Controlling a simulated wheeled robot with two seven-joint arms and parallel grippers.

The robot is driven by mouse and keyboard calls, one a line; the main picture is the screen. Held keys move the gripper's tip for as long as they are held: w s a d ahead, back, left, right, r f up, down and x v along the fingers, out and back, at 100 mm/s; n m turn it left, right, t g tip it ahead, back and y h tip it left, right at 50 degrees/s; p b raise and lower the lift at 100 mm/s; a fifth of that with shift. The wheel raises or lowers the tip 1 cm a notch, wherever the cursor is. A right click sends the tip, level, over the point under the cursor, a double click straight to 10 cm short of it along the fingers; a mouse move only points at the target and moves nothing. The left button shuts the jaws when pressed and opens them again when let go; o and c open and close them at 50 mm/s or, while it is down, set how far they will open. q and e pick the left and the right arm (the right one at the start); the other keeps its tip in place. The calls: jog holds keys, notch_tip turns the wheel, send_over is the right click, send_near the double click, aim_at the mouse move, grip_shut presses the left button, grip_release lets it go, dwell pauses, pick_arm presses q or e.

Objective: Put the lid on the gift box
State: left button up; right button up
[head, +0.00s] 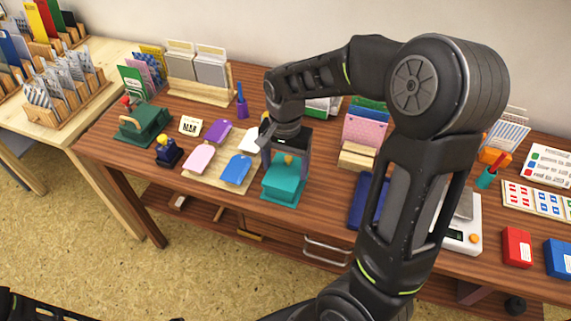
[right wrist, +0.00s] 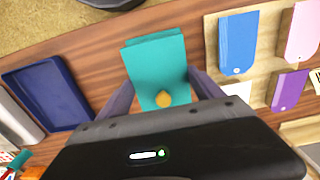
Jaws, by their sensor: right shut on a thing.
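A teal box-shaped piece with a golden knob (head: 282,184) is at the front middle of the table, right of the coloured tags. It also shows in the right wrist view (right wrist: 155,62). I take its knobbed top to be the lid; I cannot tell whether a separate box is under it. My right gripper (head: 289,158) is above it, with its fingers (right wrist: 163,92) on either side of the golden knob and shut on the teal piece. Exact finger contact is partly hidden. My left gripper is not in view; only dark arm parts show at the lower left.
A dark blue hollow tray (right wrist: 48,92) lies beside the teal piece, partly behind my right arm in the head view. Coloured tags lie on a tan board (head: 217,186). A green press (head: 142,124) and small stamp (head: 168,152) stand at left. Red box (head: 517,247) at right.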

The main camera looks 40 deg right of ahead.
jog(key=shift+f, duration=0.45)
dwell(1.3)
dwell(0.3)
jog(key=o, duration=1.4)
jog(key=shift+r+p, duration=2.7)
jog(key=shift+r, duration=0.85)
